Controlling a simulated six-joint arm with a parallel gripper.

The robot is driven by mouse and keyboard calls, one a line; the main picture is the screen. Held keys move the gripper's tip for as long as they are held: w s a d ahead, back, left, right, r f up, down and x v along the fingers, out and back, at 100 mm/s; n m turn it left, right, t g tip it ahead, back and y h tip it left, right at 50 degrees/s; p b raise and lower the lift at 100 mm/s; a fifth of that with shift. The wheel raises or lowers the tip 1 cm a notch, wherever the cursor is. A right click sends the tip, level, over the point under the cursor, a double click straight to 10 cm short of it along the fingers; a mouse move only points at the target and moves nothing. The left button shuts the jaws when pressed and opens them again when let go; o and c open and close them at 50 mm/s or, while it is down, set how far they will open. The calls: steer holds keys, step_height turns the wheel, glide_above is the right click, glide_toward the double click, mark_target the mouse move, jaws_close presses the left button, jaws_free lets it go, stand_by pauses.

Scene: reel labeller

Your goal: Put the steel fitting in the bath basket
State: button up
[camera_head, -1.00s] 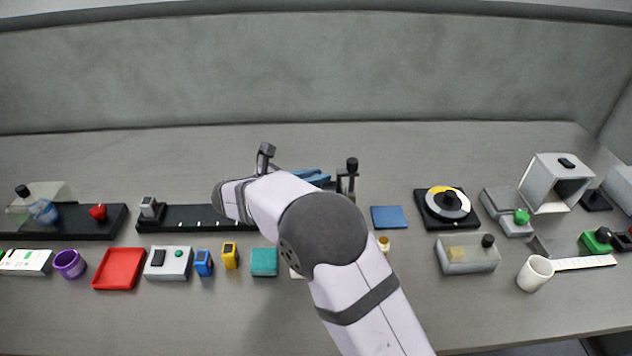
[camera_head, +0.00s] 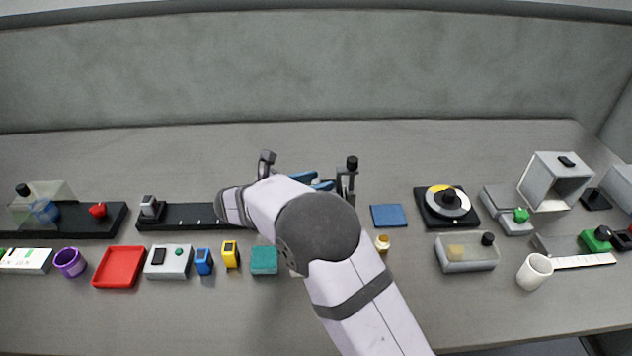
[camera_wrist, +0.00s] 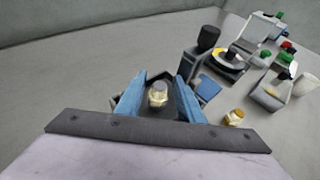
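My gripper (camera_wrist: 161,76) has two blue fingers, which stand apart; they also show behind my arm in the head view (camera_head: 312,181). Between the fingers in the wrist view is a small, shiny, hexagonal fitting (camera_wrist: 158,95), grey on top and pale yellowish below, apparently the steel fitting. Bare space shows on both sides of it. It appears to sit inside a dark, angular, open-topped holder (camera_wrist: 129,79), apparently the bath basket. My arm hides most of this spot in the head view.
A post with a black knob (camera_head: 351,166) stands just right of my gripper, and it shows close in the wrist view (camera_wrist: 208,38). A blue pad (camera_head: 389,216) and a small brass-coloured fitting (camera_head: 383,244) lie farther right. The table behind is clear.

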steer(key=shift+r, duration=0.2)
steer(key=b+v, duration=0.1)
steer(key=v, duration=1.1)
steer(key=shift+b, duration=0.35)
steer(key=s+d+f+m+g+y+p, duration=0.1)
steer(key=s+d+f+m+g+p, duration=0.2)
steer(key=d, duration=0.5)
steer(key=s+d+f+m+g+y, duration=0.1)
steer(key=s+d+f+m+g, duration=0.1)
steer(key=s+d+m+g, duration=0.35)
steer(key=s+d+f+m+y+p, duration=0.1)
steer(key=s+d+m+y, duration=0.1)
steer(key=s+m, duration=0.3)
steer(key=s+d+f+m+g+y+p, duration=0.1)
steer(key=s+d+m+y, duration=0.1)
steer(key=s+m, duration=0.4)
steer(key=s+d+f+m+y+p, duration=0.1)
steer(key=s+d+m+y, duration=0.1)
steer(key=s+m, duration=0.3)
steer(key=shift+s+d+f+m+y+p, duration=0.3)
steer(key=shift+f+m+y, duration=0.1)
steer(key=shift+y, duration=0.1)
steer(key=shift+s+a+f+m+y, duration=0.15)
steer(key=shift+s+m+y, duration=0.25)
steer(key=shift+m, duration=0.45)
steer(key=shift+s, duration=0.1)
